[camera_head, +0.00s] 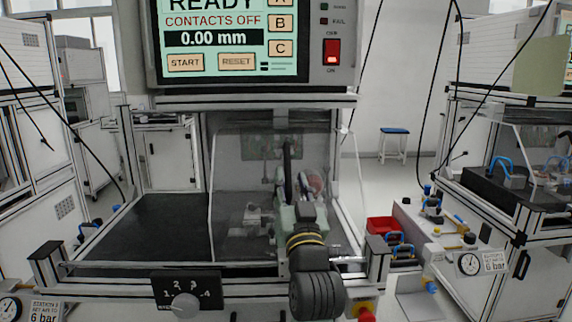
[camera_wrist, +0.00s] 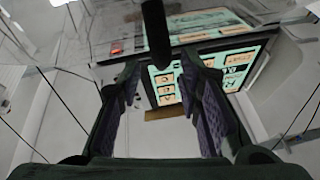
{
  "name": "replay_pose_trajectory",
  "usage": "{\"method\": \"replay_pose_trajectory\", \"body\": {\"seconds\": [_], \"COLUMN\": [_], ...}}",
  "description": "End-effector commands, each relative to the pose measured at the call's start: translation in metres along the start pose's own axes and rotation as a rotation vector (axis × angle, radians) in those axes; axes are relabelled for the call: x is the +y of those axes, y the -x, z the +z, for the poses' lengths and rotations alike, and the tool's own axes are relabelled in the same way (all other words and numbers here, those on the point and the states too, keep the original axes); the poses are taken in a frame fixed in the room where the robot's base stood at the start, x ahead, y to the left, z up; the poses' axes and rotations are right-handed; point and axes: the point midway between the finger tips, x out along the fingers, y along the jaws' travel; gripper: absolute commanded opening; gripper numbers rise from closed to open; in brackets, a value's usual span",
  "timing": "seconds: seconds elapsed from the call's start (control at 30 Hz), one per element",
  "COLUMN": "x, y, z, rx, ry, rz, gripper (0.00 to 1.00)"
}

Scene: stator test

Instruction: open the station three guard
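A clear guard panel (camera_head: 232,185) stands over the right part of the station in front of me. Its thin frame and clear sheet show in the head view, with grey-green fixture parts visible through or beside it. A dark upright bar (camera_head: 287,158), which looks like the guard's handle, is by my gripper (camera_head: 296,188). In the wrist view, a black bar (camera_wrist: 156,35) ends just beyond and between the fingertips of my gripper (camera_wrist: 160,78). The fingers are spread, with nothing visibly held. Whether the bar touches them I cannot tell. Clear sheet (camera_wrist: 40,30) shows at upper left.
A control screen (camera_head: 230,35) reading READY, CONTACTS OFF, hangs above the station. A dark work surface (camera_head: 150,225) lies clear at left. A rotary knob (camera_head: 185,305) is on the front edge. A red bin (camera_head: 381,228) and a gauge (camera_head: 469,264) are at right.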

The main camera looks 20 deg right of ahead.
Motion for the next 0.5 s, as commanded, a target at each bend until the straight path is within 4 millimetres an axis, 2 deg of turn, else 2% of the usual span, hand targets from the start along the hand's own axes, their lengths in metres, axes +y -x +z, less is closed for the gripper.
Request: {"method": "replay_pose_trajectory", "body": {"seconds": [0.03,0.2,0.5], "x": [-0.001,-0.001,-0.001], "y": [-0.011,-0.033,-0.043], "z": [-0.003,-0.002,0.0], "rx": [-0.001,0.0,0.001], "ry": [-0.001,-0.001,0.0], "rz": [-0.001,-0.002,-0.001], "gripper": [0.32,0.32,0.32]}}
